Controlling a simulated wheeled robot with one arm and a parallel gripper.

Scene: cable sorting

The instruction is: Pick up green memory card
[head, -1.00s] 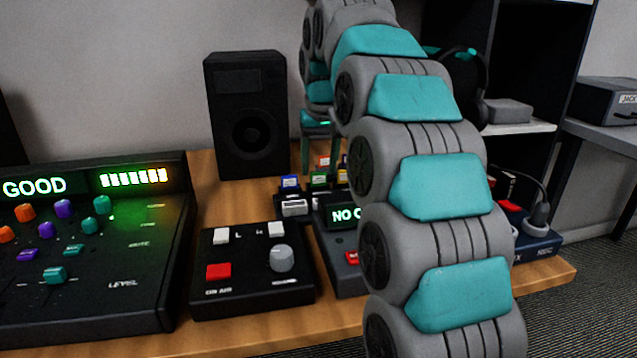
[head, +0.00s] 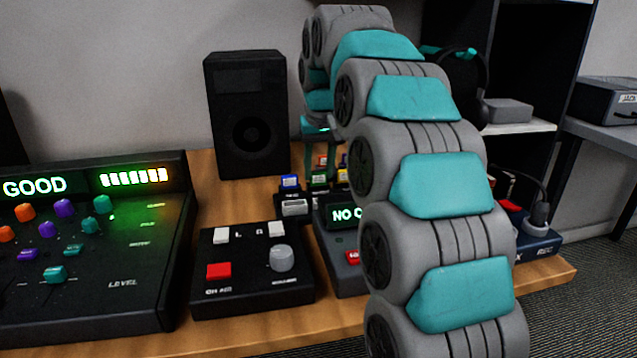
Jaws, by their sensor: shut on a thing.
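The green memory card (head: 319,180) stands upright among small coloured cards on the desk, behind the device with the "NO C…" display. My gripper (head: 319,168) is pointed down at the green card and shut on it; the fingertips are small and partly hard to make out. The card appears still low, at about the height of its neighbours. Its lower part is hidden behind the devices in front.
A blue card (head: 289,181) stands close on the left, a red card (head: 321,161) behind and a yellow card (head: 342,162) to the right. A black speaker (head: 247,115) stands behind left. A button box (head: 252,270) and mixer (head: 90,250) fill the front left.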

